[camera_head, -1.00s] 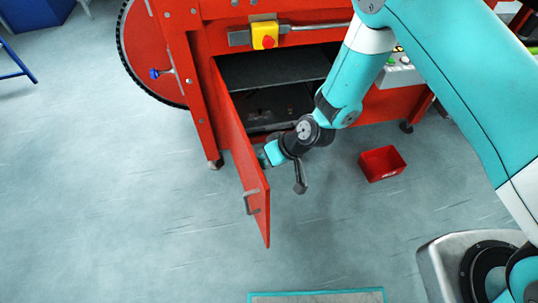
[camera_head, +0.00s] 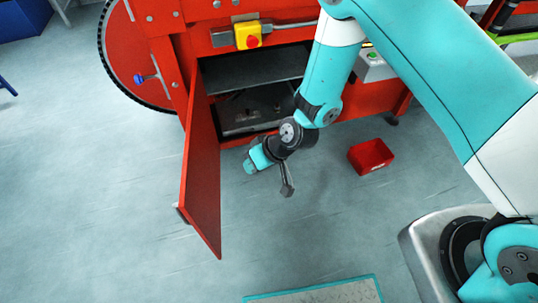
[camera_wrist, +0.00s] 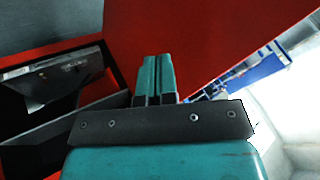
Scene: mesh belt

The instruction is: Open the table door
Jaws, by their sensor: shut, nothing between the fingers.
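The red table door (camera_head: 203,175) stands wide open, hinged at the left side of the red machine's cabinet. Its grey handle (camera_head: 181,213) shows at the outer face near the free edge. The open compartment (camera_head: 250,98) has a dark shelf and dark parts inside. My gripper (camera_head: 250,164) is in front of the opening, to the right of the door's inner face, with floor visible between them. In the wrist view, the teal fingers (camera_wrist: 155,78) are together and empty, and the red door panel (camera_wrist: 225,40) fills the area behind and to the right.
A yellow box with a red button (camera_head: 248,35) sits above the opening. A red bin (camera_head: 371,156) lies on the floor to the right. A teal-edged mat (camera_head: 318,292) is at the bottom. Floor left of the door is clear.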

